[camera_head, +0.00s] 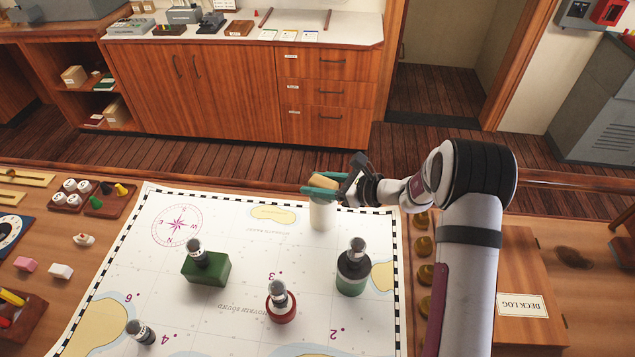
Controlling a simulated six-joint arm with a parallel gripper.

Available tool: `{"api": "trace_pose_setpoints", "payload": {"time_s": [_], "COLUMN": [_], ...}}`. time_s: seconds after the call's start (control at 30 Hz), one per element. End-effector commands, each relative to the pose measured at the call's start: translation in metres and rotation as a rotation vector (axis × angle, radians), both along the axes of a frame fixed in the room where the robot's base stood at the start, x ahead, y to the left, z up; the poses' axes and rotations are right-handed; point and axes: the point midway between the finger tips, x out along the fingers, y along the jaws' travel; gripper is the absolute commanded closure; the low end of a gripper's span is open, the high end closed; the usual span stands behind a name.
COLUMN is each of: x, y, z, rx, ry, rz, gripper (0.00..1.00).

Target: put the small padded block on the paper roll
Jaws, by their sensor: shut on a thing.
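My gripper (322,187) is at the far edge of the chart, its teal fingers shut on a small tan block (327,182), which I take to be the padded block. The fingers hide part of it. The white paper roll (321,216) stands upright on the chart directly below the gripper in the picture. The gripper overlaps the roll's top end, so I cannot tell whether the block touches it.
On the chart (240,235) stand a green block (206,270), a red round piece (281,309) and a green-black cylinder (352,272), each topped with metal. A metal piece (140,332) lies at front left. Brass knobs (424,246) line the right side beside a wooden box (510,270).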

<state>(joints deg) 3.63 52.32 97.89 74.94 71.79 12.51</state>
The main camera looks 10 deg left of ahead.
Motion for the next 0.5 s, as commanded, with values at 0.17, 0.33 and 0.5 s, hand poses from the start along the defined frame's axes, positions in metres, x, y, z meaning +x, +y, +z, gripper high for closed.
{"api": "trace_pose_setpoints", "payload": {"time_s": [0.17, 0.33, 0.5], "x": [-0.0001, 0.0000, -0.0001], "y": [-0.0001, -0.0002, -0.0002], "z": [-0.0009, -0.0021, -0.0021], "rx": [0.000, 0.000, 0.000], "ry": [0.000, -0.001, 0.000], "rz": [0.000, 0.000, 0.001], "gripper": [1.00, 0.31, 0.21]}}
